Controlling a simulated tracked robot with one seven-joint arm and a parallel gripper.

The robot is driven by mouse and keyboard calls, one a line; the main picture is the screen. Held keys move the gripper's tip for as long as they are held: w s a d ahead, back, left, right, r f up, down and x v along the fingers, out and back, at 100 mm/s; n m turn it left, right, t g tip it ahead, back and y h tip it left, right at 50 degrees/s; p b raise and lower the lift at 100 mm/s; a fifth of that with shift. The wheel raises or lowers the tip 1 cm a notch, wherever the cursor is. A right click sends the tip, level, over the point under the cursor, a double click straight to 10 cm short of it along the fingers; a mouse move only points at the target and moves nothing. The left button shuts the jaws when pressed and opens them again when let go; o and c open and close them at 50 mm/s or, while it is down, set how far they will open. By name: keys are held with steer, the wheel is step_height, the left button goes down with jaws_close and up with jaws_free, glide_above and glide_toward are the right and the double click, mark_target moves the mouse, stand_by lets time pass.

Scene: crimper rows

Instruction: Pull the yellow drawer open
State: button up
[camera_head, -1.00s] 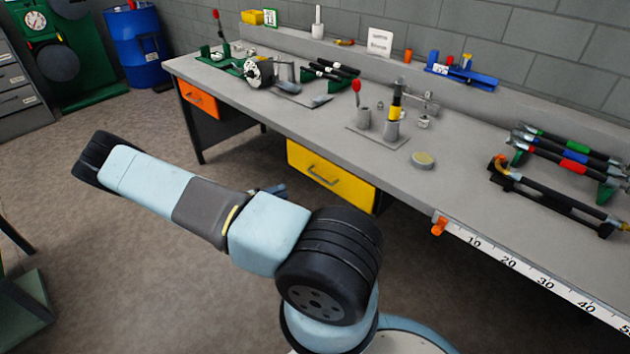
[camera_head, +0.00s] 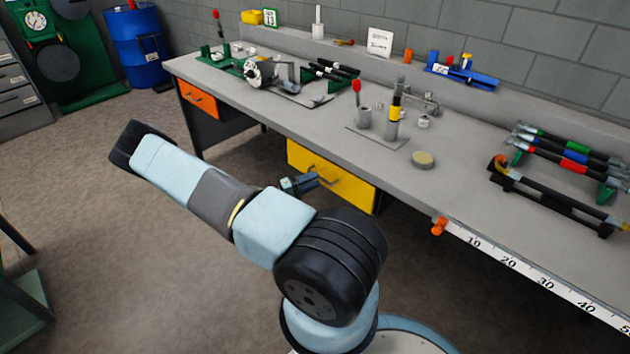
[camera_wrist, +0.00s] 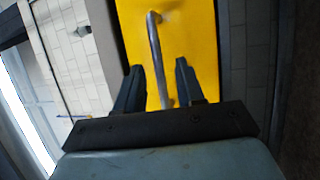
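The yellow drawer (camera_head: 354,188) sits under the front of the grey workbench, and its front looks shut. It fills the upper middle of the wrist view (camera_wrist: 192,28). Its grey bar handle (camera_wrist: 154,42) runs lengthwise through the wrist view and passes between the two dark fingers. My gripper (camera_wrist: 158,67) is open, one finger on each side of the handle, with gaps visible on both sides. In the head view my gripper (camera_head: 312,181) is in front of the drawer and hides part of the handle.
An orange drawer (camera_head: 198,97) is farther left under the workbench (camera_head: 300,118). A small orange clamp (camera_head: 439,226) and a ruler strip (camera_head: 530,272) are on the bench's front edge at right. Tools and holders stand on the bench top. The floor before the drawers is clear.

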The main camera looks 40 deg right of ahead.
steer(key=shift+x, duration=0.8)
jaws_close()
steer(key=shift+f, duration=0.1)
